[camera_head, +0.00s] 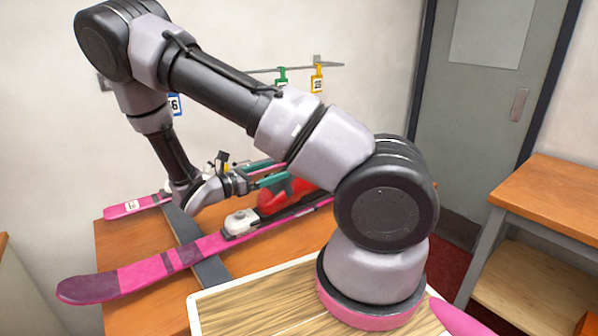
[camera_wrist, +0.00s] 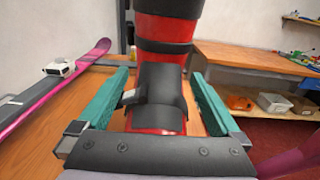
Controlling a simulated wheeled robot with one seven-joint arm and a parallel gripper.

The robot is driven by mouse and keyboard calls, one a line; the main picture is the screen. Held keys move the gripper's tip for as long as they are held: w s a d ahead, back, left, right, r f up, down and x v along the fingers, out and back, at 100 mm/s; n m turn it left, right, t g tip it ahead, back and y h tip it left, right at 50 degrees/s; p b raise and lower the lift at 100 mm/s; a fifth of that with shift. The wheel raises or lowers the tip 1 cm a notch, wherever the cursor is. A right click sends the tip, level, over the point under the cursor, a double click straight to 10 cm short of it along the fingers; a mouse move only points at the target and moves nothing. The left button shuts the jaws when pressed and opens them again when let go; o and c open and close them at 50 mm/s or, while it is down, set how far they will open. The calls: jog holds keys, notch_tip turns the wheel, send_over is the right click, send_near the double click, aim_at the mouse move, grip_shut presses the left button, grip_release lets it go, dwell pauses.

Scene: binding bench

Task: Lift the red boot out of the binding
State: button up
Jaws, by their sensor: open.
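The red boot (camera_head: 285,198) is on the near pink ski (camera_head: 190,256), behind a white binding piece (camera_head: 241,221). My arm hides much of the boot in the head view, so its heel and the rear of the binding cannot be seen. In the wrist view the boot (camera_wrist: 165,60) stands upright with dark straps across it. My gripper (camera_head: 268,179) is open, its teal fingers on either side of the boot. In the wrist view the gripper (camera_wrist: 160,76) shows a gap between each finger and the boot's shaft.
A second pink ski (camera_head: 135,207) lies farther back across the dark bench bar (camera_head: 183,228). Coloured tags (camera_head: 318,80) hang from a wall rail. In the wrist view, a wooden bench (camera_wrist: 235,58) and bins (camera_wrist: 272,103) stand at right. A grey door (camera_head: 497,100) is at the back.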

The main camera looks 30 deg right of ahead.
jog(key=d, duration=0.4)
jog(key=shift+w+d+f, duration=0.2)
jog(key=shift+w+d, duration=0.15)
jog(key=shift+d, duration=0.05)
jog(key=c, duration=1.6)
jog(key=shift+r, duration=0.15)
